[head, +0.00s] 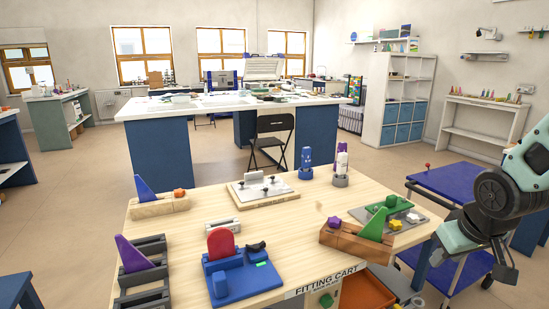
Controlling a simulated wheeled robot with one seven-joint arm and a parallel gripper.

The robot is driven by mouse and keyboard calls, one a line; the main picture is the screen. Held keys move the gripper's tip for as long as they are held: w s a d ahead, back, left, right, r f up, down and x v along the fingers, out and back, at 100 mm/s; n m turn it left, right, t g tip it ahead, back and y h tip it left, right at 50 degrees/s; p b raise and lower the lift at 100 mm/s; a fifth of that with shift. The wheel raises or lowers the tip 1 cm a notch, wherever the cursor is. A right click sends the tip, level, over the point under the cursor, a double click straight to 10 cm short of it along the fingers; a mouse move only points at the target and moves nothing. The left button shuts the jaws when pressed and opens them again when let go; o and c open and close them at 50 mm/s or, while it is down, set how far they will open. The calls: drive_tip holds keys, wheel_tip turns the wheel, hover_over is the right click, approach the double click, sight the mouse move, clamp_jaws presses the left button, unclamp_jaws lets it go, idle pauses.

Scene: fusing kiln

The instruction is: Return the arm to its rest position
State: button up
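My arm (495,192) is folded at the right edge, beside the right end of the fitting cart (300,205) and in front of a blue-topped trolley. Its teal and black links show, and part of it is cut off by the picture edge. Dark parts at its lower end (505,268) look like my gripper, clear of the cart top. The fingers are not distinct, so I cannot tell whether they are open or shut. I see nothing held there.
The cart top holds a blue fixture (240,278), a white plate (263,190), a wooden block with green wedge (355,242), and dark bins (143,272). The blue-topped trolley (455,184) stands close to my arm. A black chair (273,142) stands behind the cart.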

drive_tip(key=s+a+r+n+g+p, duration=0.2)
drive_tip(key=s+a+r+n+p, duration=0.1)
drive_tip(key=s+a, duration=0.6)
drive_tip(key=s+a+r+n+g+y+p, duration=0.1)
drive_tip(key=s+a+r, duration=0.4)
drive_tip(key=s+a, duration=0.5)
drive_tip(key=a+n+g+p, duration=0.1)
drive_tip(key=a+n+p, duration=0.1)
drive_tip(key=a, duration=0.2)
drive_tip(key=shift+r+n+g+y, duration=0.3)
drive_tip(key=shift+g, duration=0.1)
